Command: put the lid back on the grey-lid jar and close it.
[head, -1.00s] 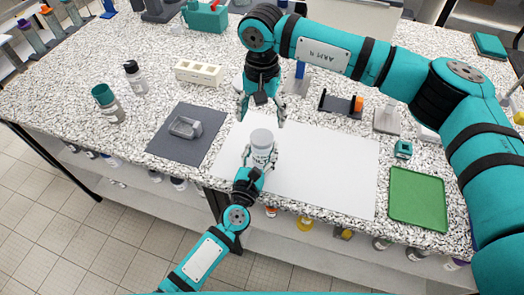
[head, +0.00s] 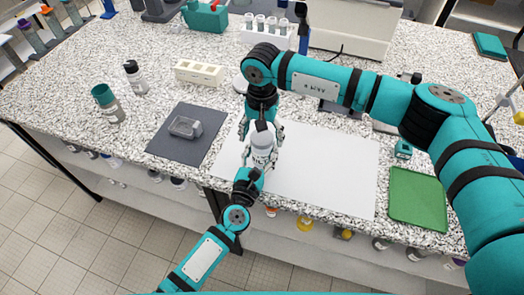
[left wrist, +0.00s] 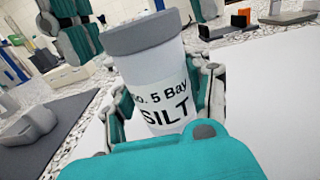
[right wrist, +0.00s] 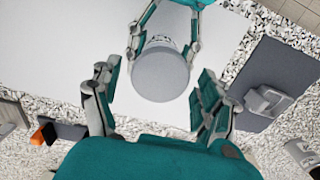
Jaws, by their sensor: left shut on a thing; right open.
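The white jar (head: 263,155), labelled "No. 5 Bay SILT", is upright at the left part of the white sheet. My left gripper (left wrist: 165,95) is shut around its body from the front. The grey lid (left wrist: 150,33) sits on top of the jar and looks level; I cannot tell whether it is screwed tight. My right gripper (head: 262,130) points down over the jar, open, with a finger on each side of the lid. In the right wrist view the round lid (right wrist: 160,75) lies between and beyond the open fingers, with gaps either side.
The white sheet (head: 330,170) is clear to the right. A white block rack (head: 198,72) and bottles stand behind left.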

